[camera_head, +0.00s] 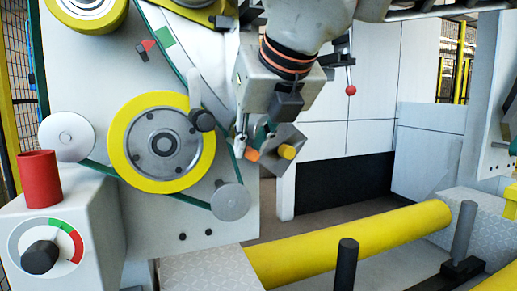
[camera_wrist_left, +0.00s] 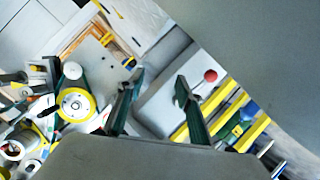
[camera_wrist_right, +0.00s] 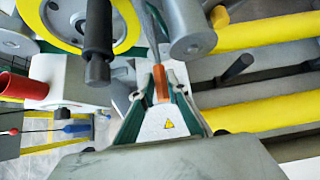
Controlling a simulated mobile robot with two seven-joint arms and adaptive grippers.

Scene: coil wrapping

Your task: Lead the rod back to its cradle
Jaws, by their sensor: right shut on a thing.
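My right gripper (camera_head: 254,140) hangs in front of the machine, just right of its big yellow-rimmed wheel. It is shut on an orange piece (camera_head: 252,154), which also shows between the fingers in the right wrist view (camera_wrist_right: 161,84). A thin grey rod (camera_wrist_right: 153,35) runs up from this piece; I cannot tell for sure that they are one part. A grey block with a yellow round end (camera_head: 287,152) is just right of the gripper. My left gripper (camera_wrist_left: 157,85) is open and empty in the left wrist view. I cannot pick out the cradle with certainty.
The yellow-rimmed wheel (camera_head: 162,142) carries a black handle (camera_head: 202,119). A red cylinder (camera_head: 39,179) and a black dial knob (camera_head: 40,257) are at the left. A thick yellow bar (camera_head: 350,243) runs below the gripper, behind a dark upright post (camera_head: 346,264). White panels stand behind.

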